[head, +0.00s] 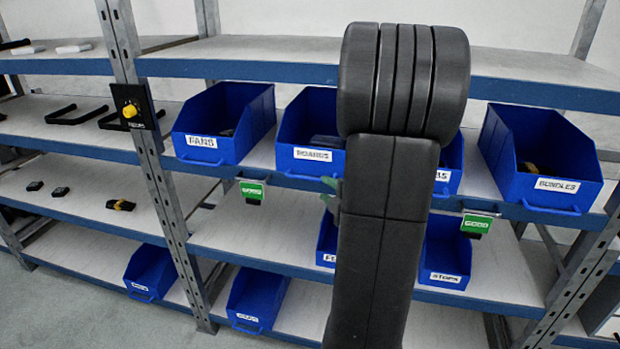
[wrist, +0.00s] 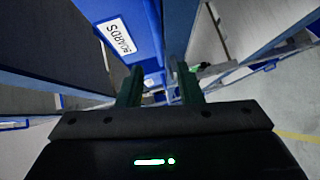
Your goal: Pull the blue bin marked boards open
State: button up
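The blue bin marked boards (head: 297,167) stands on the middle shelf in the head view, its right side hidden behind my arm. In the wrist view the bin's labelled front (wrist: 138,60) fills the upper middle, turned sideways, close ahead of my gripper (wrist: 157,82). The two dark green fingers are apart, with the bin's lower front edge between or just beyond them. I cannot tell whether they touch its handle. In the head view my gripper is mostly hidden by the arm; a small grey-green part shows just below the bin.
A blue bin marked fans (head: 203,147) stands to the left, and one marked bundles (head: 540,190) far to the right. Green tags (head: 253,192) hang from the shelf edge. More blue bins stand on the shelf below. A metal upright (head: 160,175) rises left of the bins.

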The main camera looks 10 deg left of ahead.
aim_at(312, 180)
jog(key=p+x, duration=0.1)
jog(key=x, duration=0.7)
jog(key=shift+w+a+f, duration=0.1)
jog(key=shift+w+a, duration=0.1)
grip_shut()
